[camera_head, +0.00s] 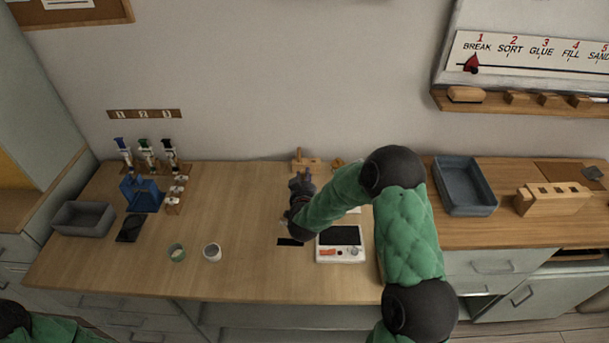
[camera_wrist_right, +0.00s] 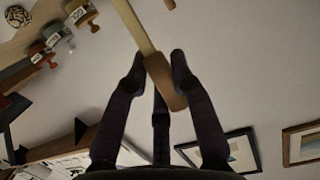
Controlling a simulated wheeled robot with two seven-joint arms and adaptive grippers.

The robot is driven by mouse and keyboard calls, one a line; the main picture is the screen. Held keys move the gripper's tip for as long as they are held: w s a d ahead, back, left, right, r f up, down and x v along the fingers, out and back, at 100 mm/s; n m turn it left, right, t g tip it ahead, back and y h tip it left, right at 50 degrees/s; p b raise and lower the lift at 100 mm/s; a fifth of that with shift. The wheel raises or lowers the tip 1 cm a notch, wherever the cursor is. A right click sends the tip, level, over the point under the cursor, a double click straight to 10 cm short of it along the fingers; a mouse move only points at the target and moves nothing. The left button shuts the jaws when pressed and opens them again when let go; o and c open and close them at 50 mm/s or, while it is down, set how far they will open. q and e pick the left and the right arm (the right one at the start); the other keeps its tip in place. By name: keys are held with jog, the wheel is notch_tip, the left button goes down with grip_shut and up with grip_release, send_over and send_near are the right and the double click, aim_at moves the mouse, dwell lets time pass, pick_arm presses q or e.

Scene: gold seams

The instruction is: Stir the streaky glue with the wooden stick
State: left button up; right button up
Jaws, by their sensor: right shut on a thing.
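My right gripper (camera_head: 301,182) is over the back middle of the table, far to the right of the cups. In the wrist view the right gripper (camera_wrist_right: 157,60) is shut on the wooden stick (camera_wrist_right: 138,28), a pale shaft with a thicker brown end between the fingers. The stick cannot be made out clearly in the head view. A small greenish cup (camera_head: 177,253) and a white cup (camera_head: 212,253) stand at the table's front left. I cannot tell which contents are the streaky glue. Only part of my left arm shows at the lower left; its gripper is out of view.
A white scale (camera_head: 340,248) is in front of my right arm, beside a dark rectangle (camera_head: 290,242). A wooden stand (camera_head: 303,162) is behind the gripper. A grey bin (camera_head: 83,219), blue holder (camera_head: 142,195) and blue-grey tray (camera_head: 465,187) stand farther out. The front middle is clear.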

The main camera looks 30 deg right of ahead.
jog(key=shift+w+d+f+b, duration=0.1)
jog(key=shift+w+f+b, duration=0.05)
jog(key=shift+f+b, duration=0.8)
jog(key=shift+w+d+f+b, duration=0.15)
jog(key=shift+f+b, duration=0.55)
jog(key=shift+f, duration=0.35)
jog(key=shift+w, duration=0.15)
